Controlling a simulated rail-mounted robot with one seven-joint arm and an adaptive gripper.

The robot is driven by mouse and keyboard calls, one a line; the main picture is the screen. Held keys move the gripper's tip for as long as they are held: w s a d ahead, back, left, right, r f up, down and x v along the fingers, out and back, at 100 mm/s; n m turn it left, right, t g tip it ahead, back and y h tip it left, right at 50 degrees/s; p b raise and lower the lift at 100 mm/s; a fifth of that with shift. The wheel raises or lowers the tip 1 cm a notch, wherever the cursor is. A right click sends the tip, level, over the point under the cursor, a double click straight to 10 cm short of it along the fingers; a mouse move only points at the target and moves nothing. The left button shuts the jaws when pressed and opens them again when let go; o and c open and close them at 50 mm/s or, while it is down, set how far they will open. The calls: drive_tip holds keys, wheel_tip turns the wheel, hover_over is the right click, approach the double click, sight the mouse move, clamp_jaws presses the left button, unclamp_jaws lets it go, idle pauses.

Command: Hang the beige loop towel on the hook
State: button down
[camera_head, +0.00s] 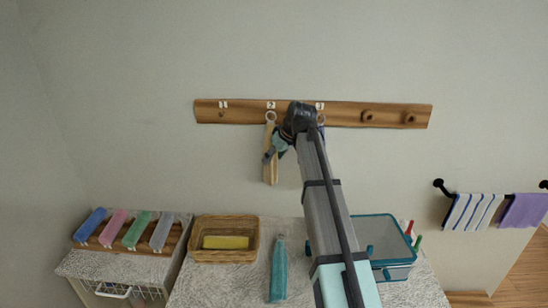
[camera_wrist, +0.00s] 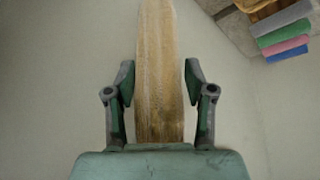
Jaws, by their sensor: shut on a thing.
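The beige loop towel (camera_head: 270,168) hangs upright and narrow below the "2" label of the wooden hook rail (camera_head: 230,112), close to the wall. A pale loop (camera_head: 271,116) shows at its top at the second hook; I cannot tell whether it is around the hook or in front of it. My gripper (camera_head: 275,150) is at the towel's upper part and is shut on it. In the wrist view the towel (camera_wrist: 158,70) runs between the two fingers of my gripper (camera_wrist: 159,85). My wrist hides part of the rail right of the towel.
A wicker basket (camera_head: 222,258) with a yellow cloth, a teal bottle (camera_head: 278,275) and a teal-rimmed bin (camera_head: 384,262) stand below. Rolled coloured towels (camera_head: 115,228) lie at left. A bar at right holds a striped towel (camera_head: 472,211) and a purple towel (camera_head: 523,211). The wall around the rail is clear.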

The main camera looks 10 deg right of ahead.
drive_tip(key=shift+c, duration=1.6)
unclamp_jaws()
drive_tip(key=shift+r, duration=0.1)
